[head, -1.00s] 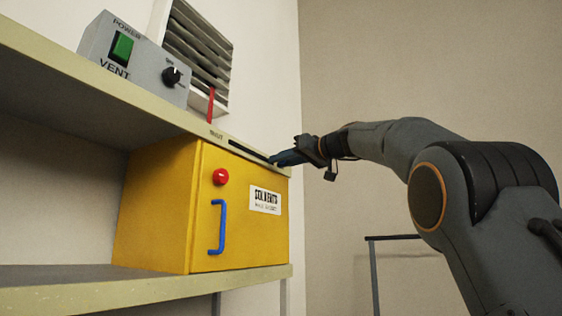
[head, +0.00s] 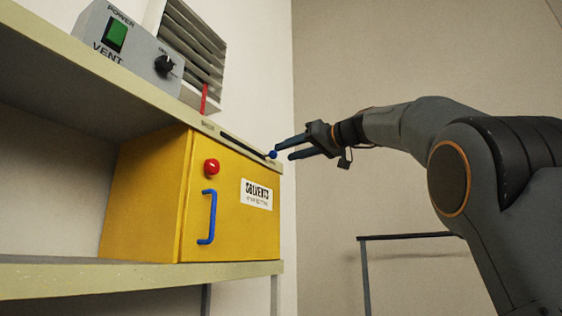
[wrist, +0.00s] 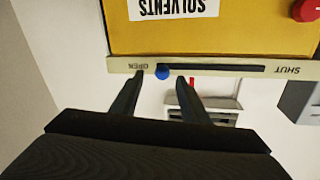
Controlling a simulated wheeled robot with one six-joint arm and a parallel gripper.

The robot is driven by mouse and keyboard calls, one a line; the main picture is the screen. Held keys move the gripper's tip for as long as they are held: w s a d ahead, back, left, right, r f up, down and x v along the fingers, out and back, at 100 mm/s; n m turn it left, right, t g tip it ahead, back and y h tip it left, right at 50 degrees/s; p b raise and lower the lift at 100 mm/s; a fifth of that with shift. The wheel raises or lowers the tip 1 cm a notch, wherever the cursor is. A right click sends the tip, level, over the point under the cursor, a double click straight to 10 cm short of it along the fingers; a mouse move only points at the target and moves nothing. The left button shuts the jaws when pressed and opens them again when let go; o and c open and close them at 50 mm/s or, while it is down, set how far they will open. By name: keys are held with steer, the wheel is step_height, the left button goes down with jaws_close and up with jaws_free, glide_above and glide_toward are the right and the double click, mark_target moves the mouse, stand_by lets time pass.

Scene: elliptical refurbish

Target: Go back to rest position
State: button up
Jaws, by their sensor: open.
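My gripper (head: 283,149) is open and empty, just right of a blue knob (head: 273,154) on the front edge of the upper shelf. The knob sits at the right end of a dark slot (head: 240,144). In the wrist view, the blue knob (wrist: 162,72) is at the end of the slot marked OPEN, and my gripper's two fingers (wrist: 160,88) are spread on either side of it in the picture. In the head view the fingertips look apart from the knob; I cannot tell the exact gap.
A yellow solvents cabinet (head: 229,228) with a red button (head: 211,167) and blue handle (head: 208,217) stands under the shelf. A grey vent control box (head: 133,50) and louvred vent (head: 190,45) are above. A dark-topped stand (head: 405,237) is below my arm.

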steer(key=shift+s+d, duration=0.4)
steer(key=shift+s, duration=0.05)
stand_by(0.3)
steer(key=w+d+f+m+h, duration=0.1)
steer(key=w+f+m+h, duration=0.1)
steer(key=f, duration=0.5)
steer(key=w+d+f+m+h, duration=0.1)
steer(key=w+f, duration=0.2)
steer(key=f, duration=0.4)
steer(key=s+d+f+m+g+h, duration=0.2)
steer(key=s+f+g+h, duration=0.1)
steer(key=f, duration=1.4)
steer(key=s+d+f+m+g+h, duration=0.1)
steer(key=s+f+m+g+h, duration=0.1)
steer(key=f, duration=1.5)
steer(key=s+d+f+g+h, duration=0.2)
steer(key=s+f+g, duration=0.1)
steer(key=s+f, duration=1.3)
steer(key=s+d+f+g+h, duration=0.2)
steer(key=s+f+g, duration=0.1)
steer(key=s+f, duration=1.3)
steer(key=shift+s+d+g+h, duration=0.2)
steer(key=shift+s+g+h, duration=0.15)
steer(key=shift+s, duration=0.25)
